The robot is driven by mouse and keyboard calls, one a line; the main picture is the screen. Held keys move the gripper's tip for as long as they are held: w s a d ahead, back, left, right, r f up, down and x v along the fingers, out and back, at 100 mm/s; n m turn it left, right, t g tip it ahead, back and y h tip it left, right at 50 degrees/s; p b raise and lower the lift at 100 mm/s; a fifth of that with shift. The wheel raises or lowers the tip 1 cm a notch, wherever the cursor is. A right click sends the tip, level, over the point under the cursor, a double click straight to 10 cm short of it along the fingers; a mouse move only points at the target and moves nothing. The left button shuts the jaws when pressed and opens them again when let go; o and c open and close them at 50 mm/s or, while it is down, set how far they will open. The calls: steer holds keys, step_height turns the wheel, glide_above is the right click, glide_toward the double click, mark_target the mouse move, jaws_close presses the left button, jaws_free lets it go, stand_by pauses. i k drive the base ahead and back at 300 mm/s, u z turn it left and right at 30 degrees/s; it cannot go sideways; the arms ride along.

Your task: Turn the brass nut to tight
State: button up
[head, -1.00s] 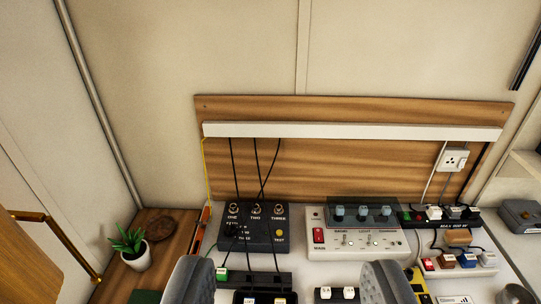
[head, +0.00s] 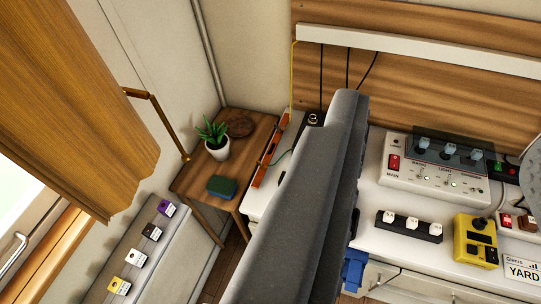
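I cannot pick out the brass nut for certain. A small round metal fitting (head: 313,119) shows on the dark box (head: 305,127), most of which is hidden behind my gripper's near finger. A thin green wire runs from near that box towards an orange-red bar (head: 270,150) on the left edge of the white counter. My gripper (head: 435,185) is open: one large grey finger crosses the middle of the view and the other shows at the right edge. The counter is visible between them, and I see nothing held.
A white switch panel (head: 435,178), a black switch strip (head: 409,227) and a yellow device (head: 476,241) stand on the counter. Left are a wooden side table (head: 185,182) with a potted plant (head: 217,149), a brass rail (head: 165,122) and a wood-patterned curtain (head: 75,110).

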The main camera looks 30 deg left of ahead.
mark_target(265, 167)
steer(key=u, duration=0.55)
steer(key=i, duration=1.1)
steer(key=u, duration=0.05)
